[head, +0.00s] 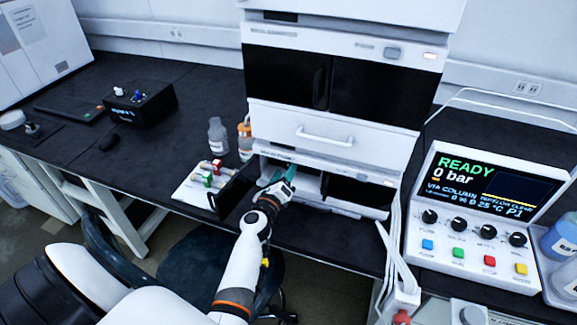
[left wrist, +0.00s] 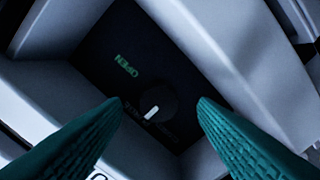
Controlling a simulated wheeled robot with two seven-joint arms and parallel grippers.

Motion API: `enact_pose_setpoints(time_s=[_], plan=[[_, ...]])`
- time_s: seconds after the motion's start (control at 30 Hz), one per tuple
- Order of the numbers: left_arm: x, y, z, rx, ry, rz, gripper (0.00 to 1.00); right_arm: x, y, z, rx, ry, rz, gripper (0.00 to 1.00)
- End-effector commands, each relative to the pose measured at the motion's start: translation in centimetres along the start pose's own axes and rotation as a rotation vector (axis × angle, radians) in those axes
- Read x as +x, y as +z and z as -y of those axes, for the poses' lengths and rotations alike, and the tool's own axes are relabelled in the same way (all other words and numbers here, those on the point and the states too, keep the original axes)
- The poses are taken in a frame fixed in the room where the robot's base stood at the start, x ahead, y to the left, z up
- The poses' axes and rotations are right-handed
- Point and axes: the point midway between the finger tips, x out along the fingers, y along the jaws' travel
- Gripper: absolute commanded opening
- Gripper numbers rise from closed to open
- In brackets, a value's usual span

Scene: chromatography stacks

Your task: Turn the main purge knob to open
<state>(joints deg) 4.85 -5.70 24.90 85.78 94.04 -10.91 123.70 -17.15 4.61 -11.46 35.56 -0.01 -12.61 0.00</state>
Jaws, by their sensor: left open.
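The purge knob (left wrist: 157,100) is a round black dial with a white pointer mark, set on a dark panel inside a pale recess in the left wrist view. Green "OPEN" lettering (left wrist: 127,68) is beside it; the pointer is turned away from that word, towards fainter, unreadable lettering. My left gripper (left wrist: 159,104) has its teal fingers open, one on each side of the knob in the picture; I cannot tell if they touch it. In the head view my left gripper (head: 279,180) reaches into the lower left opening of the white instrument stack (head: 330,118), hiding the knob. My right gripper is not in view.
A white tray (head: 188,193) with small coloured-top parts, a grey bottle (head: 217,135) and an orange-capped bottle (head: 245,138) stand left of the stack. A control console (head: 475,205) reading "READY 0 bar" stands to the right, with white tubing (head: 393,245) between.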

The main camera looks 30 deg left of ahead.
Motion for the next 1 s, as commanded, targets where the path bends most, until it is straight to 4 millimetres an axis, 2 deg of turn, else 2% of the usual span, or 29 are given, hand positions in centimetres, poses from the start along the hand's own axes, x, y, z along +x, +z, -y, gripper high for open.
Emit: enact_pose_setpoints(time_s=[0.1, 0.23, 0.6, 0.67, 0.9, 1.0], plan=[[2.0, 0.0, 0.1, 0.001, 0.001, -0.001, 0.53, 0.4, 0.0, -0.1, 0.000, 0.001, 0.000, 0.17], [3.3, 0.0, 0.0, 0.001, 0.001, 0.000, 0.53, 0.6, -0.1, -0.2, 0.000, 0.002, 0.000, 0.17], [3.9, 0.0, 0.0, 0.003, 0.000, 0.000, 0.53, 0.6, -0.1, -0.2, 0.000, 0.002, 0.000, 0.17], [3.9, 0.0, 0.0, 0.003, 0.000, 0.000, 0.47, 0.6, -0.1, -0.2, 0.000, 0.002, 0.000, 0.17], [3.9, 0.0, 0.0, 0.002, 0.000, 0.001, 0.09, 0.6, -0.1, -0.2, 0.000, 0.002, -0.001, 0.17], [3.9, 0.0, 0.0, 0.005, 0.000, 0.001, 0.09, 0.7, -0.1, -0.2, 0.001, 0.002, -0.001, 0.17]])
